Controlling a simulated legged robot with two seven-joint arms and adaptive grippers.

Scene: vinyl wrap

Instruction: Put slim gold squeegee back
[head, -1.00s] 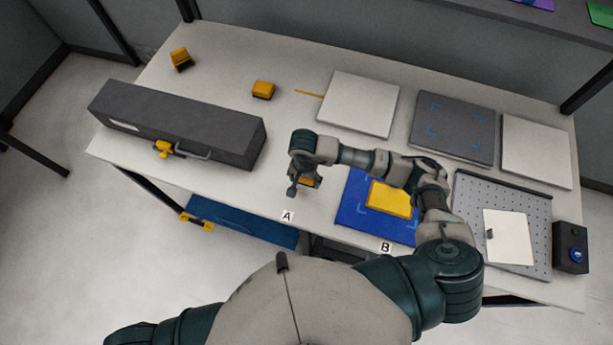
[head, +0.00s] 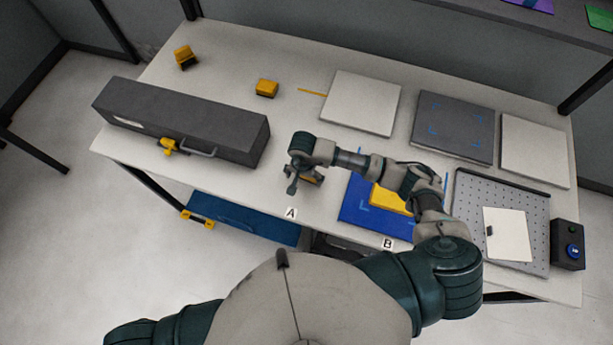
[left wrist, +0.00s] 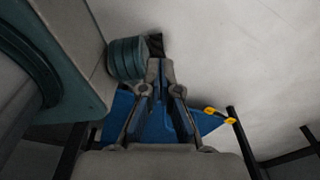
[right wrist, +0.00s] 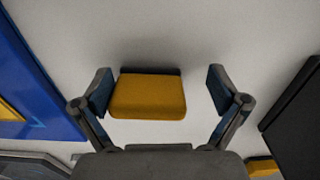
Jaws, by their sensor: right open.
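A gold squeegee with a dark edge (right wrist: 148,96) lies on the white table between the fingers of my right gripper (right wrist: 160,88). The fingers are spread, with a clear gap on the right side and a narrow one on the left. In the head view my right gripper (head: 304,180) is low over the table near label A and hides most of this squeegee. Two more gold squeegees stand at the back left, one at the far corner (head: 184,57) and one nearer the middle (head: 266,88). My left gripper (left wrist: 158,68) shows only in its wrist view, fingertips together and empty.
A long dark case (head: 185,118) with a handle lies at left. A blue mat (head: 362,208) with a yellow sheet (head: 388,199) lies under my right forearm. A thin gold stick (head: 313,92), pale panels and a perforated plate (head: 478,225) occupy the back and right.

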